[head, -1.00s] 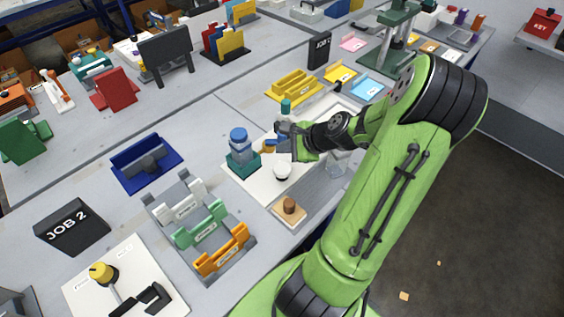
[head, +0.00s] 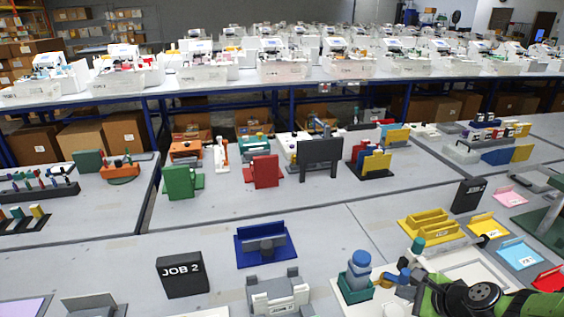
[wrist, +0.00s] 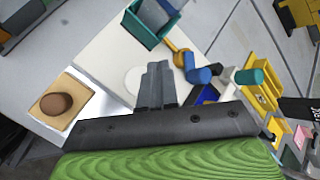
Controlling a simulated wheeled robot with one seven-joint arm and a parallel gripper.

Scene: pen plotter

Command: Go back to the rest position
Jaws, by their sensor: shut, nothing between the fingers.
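My gripper (wrist: 157,85) is shut and empty in the wrist view, its dark fingers together above the white board (wrist: 100,55). In the head view my gripper (head: 406,284) shows at the lower right, just right of a blue-capped bottle in a teal holder (head: 355,285). My green arm runs off the bottom right of the head view. The wrist view also shows the teal holder (wrist: 150,25) at the top, with a blue and orange piece (wrist: 195,68) right of the fingers. Whether the fingers touch anything I cannot tell.
A wooden block with a brown knob (wrist: 60,104) lies left in the wrist view. A yellow tray (head: 430,228), blue stand (head: 263,248), JOB 2 sign (head: 183,276) and grey rack (head: 278,295) stand around.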

